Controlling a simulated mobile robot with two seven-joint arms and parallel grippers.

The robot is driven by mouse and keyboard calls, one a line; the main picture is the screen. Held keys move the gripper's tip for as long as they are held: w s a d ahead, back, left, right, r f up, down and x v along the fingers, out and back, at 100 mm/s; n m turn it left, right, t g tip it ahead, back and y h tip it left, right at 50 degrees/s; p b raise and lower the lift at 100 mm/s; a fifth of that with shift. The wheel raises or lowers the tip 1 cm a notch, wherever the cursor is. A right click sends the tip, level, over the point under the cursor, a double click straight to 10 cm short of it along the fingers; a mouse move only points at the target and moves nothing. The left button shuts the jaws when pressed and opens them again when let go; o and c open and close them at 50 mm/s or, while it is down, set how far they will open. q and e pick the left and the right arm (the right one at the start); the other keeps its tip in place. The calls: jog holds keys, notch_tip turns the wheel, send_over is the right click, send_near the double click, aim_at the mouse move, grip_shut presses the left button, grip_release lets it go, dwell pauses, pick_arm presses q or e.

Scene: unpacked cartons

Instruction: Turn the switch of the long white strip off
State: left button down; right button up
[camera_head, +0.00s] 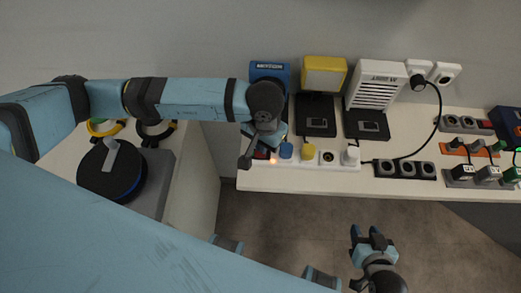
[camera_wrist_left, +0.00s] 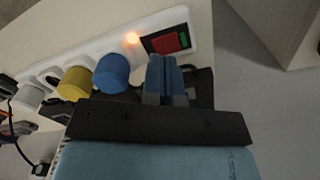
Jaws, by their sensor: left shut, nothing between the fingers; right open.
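The long white strip (camera_head: 343,164) lies along the table's front edge. It carries a blue plug (camera_head: 286,150), a yellow plug (camera_head: 308,152), a bare socket and a white plug (camera_head: 351,155). Its red switch (camera_wrist_left: 169,42), with a green patch at one end, sits in a dark frame in the left wrist view. An orange lamp (camera_wrist_left: 132,39) glows beside it. My left gripper (camera_head: 264,143) is over the switch end, partly hiding it. In the wrist view its shut, empty fingers (camera_wrist_left: 161,68) are just beside the switch; contact is unclear. My right gripper (camera_head: 370,234) is open and empty, before the table.
A short black strip (camera_head: 405,169) lies right of the white one, with more strips and plugs further right. Blue, yellow and white boxed devices (camera_head: 324,74) stand behind. A black cable (camera_head: 437,118) crosses the table. A black round object (camera_head: 112,169) is at left.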

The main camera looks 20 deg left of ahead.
pick_arm(q)
jog(key=shift+f+b, duration=1.3)
jog(key=shift+b, duration=0.1)
dwell(0.8)
jog(key=shift+r, duration=0.15)
jog(key=shift+r+p, duration=1.1)
jog(key=shift+r, duration=2.3)
